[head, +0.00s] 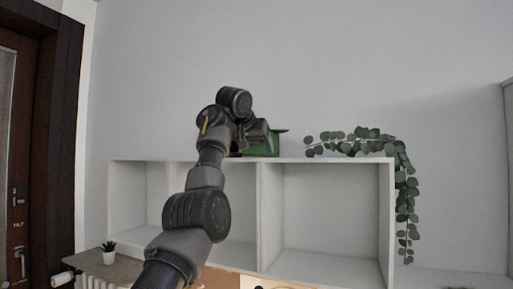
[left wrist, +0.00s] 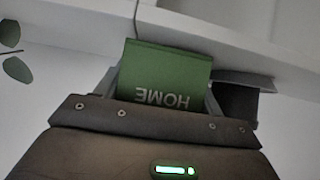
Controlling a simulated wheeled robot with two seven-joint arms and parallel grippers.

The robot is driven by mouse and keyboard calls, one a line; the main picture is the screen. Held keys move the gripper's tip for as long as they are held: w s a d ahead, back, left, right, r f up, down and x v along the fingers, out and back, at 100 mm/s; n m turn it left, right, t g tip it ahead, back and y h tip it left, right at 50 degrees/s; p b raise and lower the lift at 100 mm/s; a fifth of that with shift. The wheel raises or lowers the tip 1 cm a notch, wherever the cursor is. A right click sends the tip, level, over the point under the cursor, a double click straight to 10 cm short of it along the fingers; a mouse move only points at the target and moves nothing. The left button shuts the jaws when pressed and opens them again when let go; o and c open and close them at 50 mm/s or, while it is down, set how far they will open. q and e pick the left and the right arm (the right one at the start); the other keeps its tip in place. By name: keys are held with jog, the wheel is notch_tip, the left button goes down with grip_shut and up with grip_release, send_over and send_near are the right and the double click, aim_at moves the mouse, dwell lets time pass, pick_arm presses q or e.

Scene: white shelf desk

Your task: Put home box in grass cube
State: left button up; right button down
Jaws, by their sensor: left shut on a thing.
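The green home box (head: 272,143) is at the level of the shelf's top edge, partly hidden behind my left gripper (head: 259,136). The left wrist view shows the box (left wrist: 165,72) between the two fingers, with the word HOME upside down on its face. My left gripper is shut on it. I cannot tell whether the box touches the shelf top. The white shelf (head: 327,161) has open compartments side by side; my left arm covers part of the middle one. No grass shows inside the visible compartments. My right gripper is not in view.
A trailing leafy plant (head: 358,141) lies on the shelf top at the right and hangs down the right side. A small potted plant (head: 109,252) stands at the lower left. The right compartment (head: 326,215) looks empty. A dark door frame (head: 62,120) stands at the left.

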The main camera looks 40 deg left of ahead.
pick_arm(q)
jog(key=shift+f+b, duration=0.3)
jog(key=shift+b, duration=0.05)
jog(key=o, duration=1.2)
jog(key=shift+f+b, duration=0.3)
dwell(0.3)
